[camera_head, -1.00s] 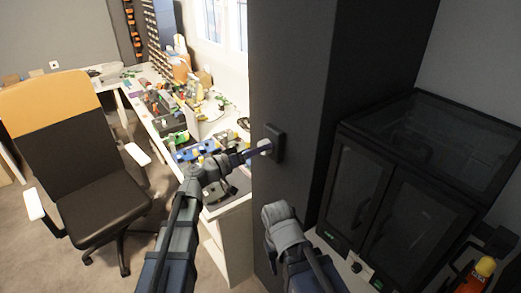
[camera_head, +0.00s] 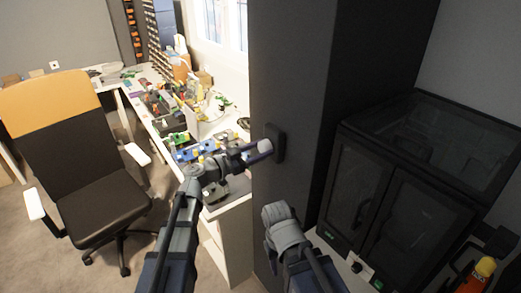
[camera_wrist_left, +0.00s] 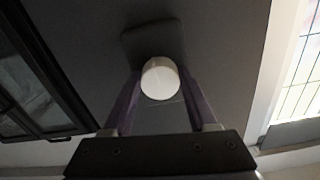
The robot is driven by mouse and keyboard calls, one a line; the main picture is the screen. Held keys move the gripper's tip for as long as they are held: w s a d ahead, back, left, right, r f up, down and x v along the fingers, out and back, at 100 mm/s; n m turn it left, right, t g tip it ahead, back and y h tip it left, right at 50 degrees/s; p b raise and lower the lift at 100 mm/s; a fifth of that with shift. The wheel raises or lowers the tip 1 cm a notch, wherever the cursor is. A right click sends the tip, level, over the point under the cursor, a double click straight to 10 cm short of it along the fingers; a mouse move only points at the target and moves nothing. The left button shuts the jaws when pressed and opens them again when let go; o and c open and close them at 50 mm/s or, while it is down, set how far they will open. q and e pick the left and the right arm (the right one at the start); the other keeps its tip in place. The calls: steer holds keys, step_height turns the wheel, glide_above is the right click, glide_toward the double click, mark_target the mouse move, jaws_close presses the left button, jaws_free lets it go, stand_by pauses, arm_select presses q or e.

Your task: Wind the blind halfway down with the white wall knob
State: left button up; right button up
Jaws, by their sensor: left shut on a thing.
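The white knob (camera_head: 265,146) sits on a dark plate (camera_head: 277,144) on the side of a dark grey pillar. My left gripper (camera_head: 262,149) is at the knob, with its fingers on either side of it and shut on it. In the left wrist view the round white knob (camera_wrist_left: 160,79) lies between the two purple-tinted fingers of the left gripper (camera_wrist_left: 160,88). My right arm (camera_head: 284,228) is low in front of the pillar; its fingertips cannot be made out. The window (camera_head: 222,22) shows at the top; I cannot make out the blind in the head view.
A black glass-doored cabinet (camera_head: 400,190) stands right of the pillar. An office chair (camera_head: 70,160) stands at the left. An orange bottle (camera_head: 474,278) is at the lower right.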

arm_select(q)
steer(key=shift+f+m, duration=0.1)
steer(key=shift+m, duration=0.5)
steer(key=o, duration=1.4)
steer(key=shift+c, duration=0.2)
steer(key=shift+a, duration=0.1)
steer(key=v, duration=0.7)
steer(key=shift+s+a, duration=0.2)
steer(key=shift+s, duration=0.05)
